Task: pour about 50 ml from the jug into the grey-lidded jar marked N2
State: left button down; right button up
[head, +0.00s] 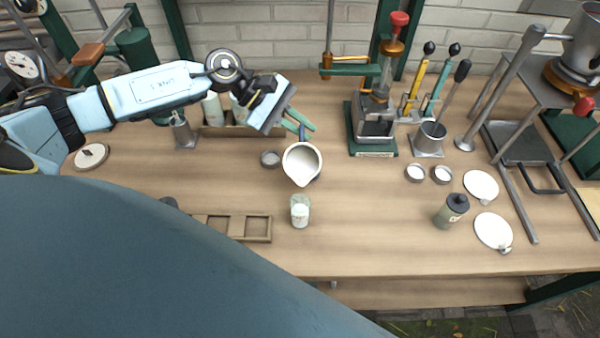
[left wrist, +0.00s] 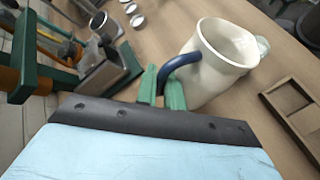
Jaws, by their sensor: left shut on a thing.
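My left gripper (head: 300,127) is shut on the blue handle (left wrist: 180,66) of a cream jug (head: 302,163). The jug also shows in the left wrist view (left wrist: 218,62), with its wide mouth open. In the head view its spout points toward the front edge of the table. An open glass jar (head: 300,211) with pale contents stands just in front of the spout, partly hidden behind the jug in the left wrist view (left wrist: 263,46). I cannot read a mark on it. A grey round lid (head: 270,159) lies left of the jug. I see no stream. My right gripper is out of view.
A wooden tray with compartments (head: 258,228) lies left of the jar. A dark-lidded jar (head: 453,210), small tins (head: 415,173) and white discs (head: 493,231) are to the right. A green-based press (head: 374,130) stands behind. The table between the jars is clear.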

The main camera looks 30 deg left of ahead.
pick_arm(q)
jog(key=shift+w+f, duration=0.15)
jog(key=shift+f, duration=0.05)
jog(key=shift+w+a+r+b, duration=0.1)
jog(key=shift+a+r+b, duration=0.05)
jog(key=shift+b, duration=0.3)
